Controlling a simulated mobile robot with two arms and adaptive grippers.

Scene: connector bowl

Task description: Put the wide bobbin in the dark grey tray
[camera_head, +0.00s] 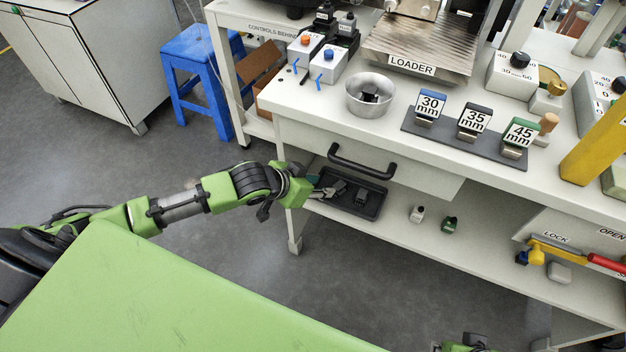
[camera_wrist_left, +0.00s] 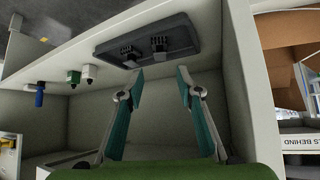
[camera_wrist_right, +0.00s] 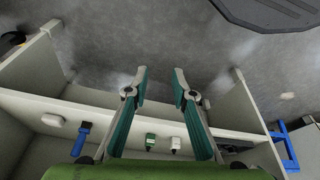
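The dark grey tray (camera_head: 372,209) lies on the shelf under the workbench drawer; it also shows in the left wrist view (camera_wrist_left: 205,22). Two small dark pieces lie in it, left (camera_wrist_left: 131,55) and right (camera_wrist_left: 159,46) in that view. I cannot tell which piece is the wide bobbin. The metal bowl (camera_head: 369,97) on the bench top holds a dark piece (camera_head: 370,92). My left gripper (camera_wrist_left: 161,74) is open and empty, at the left end of the tray.
A drawer with a black handle (camera_head: 362,164) overhangs the tray. A white piece (camera_head: 417,213) and a green piece (camera_head: 449,224) stand on the shelf to its right. A blue stool (camera_head: 203,75) stands left of the bench. The bench top carries a rack (camera_head: 459,142) of labelled blocks.

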